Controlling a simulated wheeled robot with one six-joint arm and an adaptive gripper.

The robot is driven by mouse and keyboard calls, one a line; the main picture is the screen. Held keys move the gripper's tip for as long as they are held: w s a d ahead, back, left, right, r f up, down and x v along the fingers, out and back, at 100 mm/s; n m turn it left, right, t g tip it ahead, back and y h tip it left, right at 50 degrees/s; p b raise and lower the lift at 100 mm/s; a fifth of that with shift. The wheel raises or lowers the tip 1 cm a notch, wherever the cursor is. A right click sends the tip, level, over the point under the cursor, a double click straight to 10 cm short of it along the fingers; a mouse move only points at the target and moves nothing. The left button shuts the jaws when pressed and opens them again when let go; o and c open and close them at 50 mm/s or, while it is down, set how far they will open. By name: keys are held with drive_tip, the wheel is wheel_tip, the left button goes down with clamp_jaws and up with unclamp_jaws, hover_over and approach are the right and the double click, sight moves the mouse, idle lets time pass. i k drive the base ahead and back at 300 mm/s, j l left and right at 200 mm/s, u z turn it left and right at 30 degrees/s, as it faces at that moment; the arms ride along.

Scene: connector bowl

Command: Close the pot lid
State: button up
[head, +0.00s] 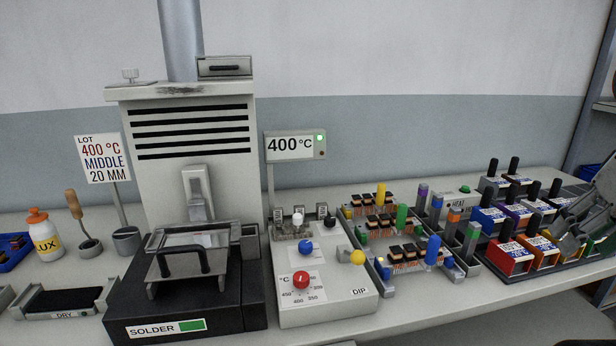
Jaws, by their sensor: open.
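The solder pot (228,306) is a black box labelled SOLDER with a green patch, in front of a tall grey slotted hood. A grey metal lid (162,291) with a black bar handle (183,262) shows at the pot's top. A pale framed plate and bracket stand just behind the handle. I cannot tell how far the lid covers the opening, and the pot's inside is hidden. My gripper (574,228) is at the far right edge, partly cut off, open and empty, over the coloured boxes and far from the lid.
Right of the pot stand a control panel (341,306) with knobs, a 400 °C display (294,146), connector racks and coloured boxes (509,259). Left are a DRY tray (62,302), a LUX bottle (43,237) and a lot sign (103,159). Space above the racks is clear.

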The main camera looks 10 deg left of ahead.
sight(191, 261)
drive_tip(key=u, duration=1.5)
